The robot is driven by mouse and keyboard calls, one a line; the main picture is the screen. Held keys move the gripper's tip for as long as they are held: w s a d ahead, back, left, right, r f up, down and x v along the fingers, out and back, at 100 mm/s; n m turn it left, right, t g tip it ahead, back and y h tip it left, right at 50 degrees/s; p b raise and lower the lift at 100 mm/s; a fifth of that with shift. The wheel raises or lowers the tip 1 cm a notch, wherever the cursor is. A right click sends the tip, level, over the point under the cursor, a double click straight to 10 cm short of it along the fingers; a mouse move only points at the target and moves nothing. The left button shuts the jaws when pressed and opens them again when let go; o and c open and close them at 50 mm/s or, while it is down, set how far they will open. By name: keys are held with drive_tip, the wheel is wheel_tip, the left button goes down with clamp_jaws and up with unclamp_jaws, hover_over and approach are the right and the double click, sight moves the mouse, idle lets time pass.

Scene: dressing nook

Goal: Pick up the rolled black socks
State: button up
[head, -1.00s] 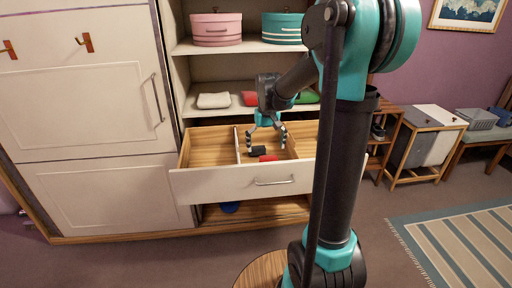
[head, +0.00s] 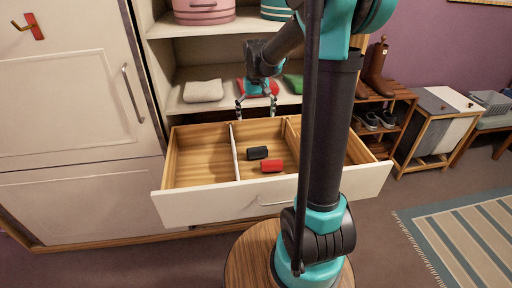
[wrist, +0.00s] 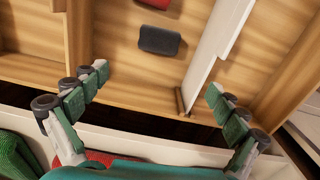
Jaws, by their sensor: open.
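The rolled black socks (head: 257,153) lie on the floor of the open drawer (head: 203,168), just right of its white divider. They also show in the wrist view (wrist: 159,40), beside the divider (wrist: 215,50). My gripper (head: 256,108) is open and empty. It hangs above the back of the drawer, behind the socks and apart from them. In the wrist view its two fingers (wrist: 155,100) are spread wide, with the socks beyond the fingertips.
A red roll (head: 272,166) lies close in front of the socks, in the same compartment. The left compartment looks empty. A shelf behind the drawer holds a folded pale cloth (head: 203,91) and a green cloth (head: 294,83). The drawer front (head: 225,205) stands toward me.

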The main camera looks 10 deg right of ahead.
sight(257, 147)
wheel_tip(257, 147, down, 11)
drive_tip(key=shift+f, duration=0.1)
drive_tip(key=shift+s+d+f, duration=0.1)
drive_tip(key=shift+f, duration=1.35)
drive_tip(key=shift+s+d+f, duration=0.1)
drive_tip(key=shift+f, duration=1.35)
drive_tip(key=c, duration=1.2)
drive_tip(key=shift+r, duration=0.15)
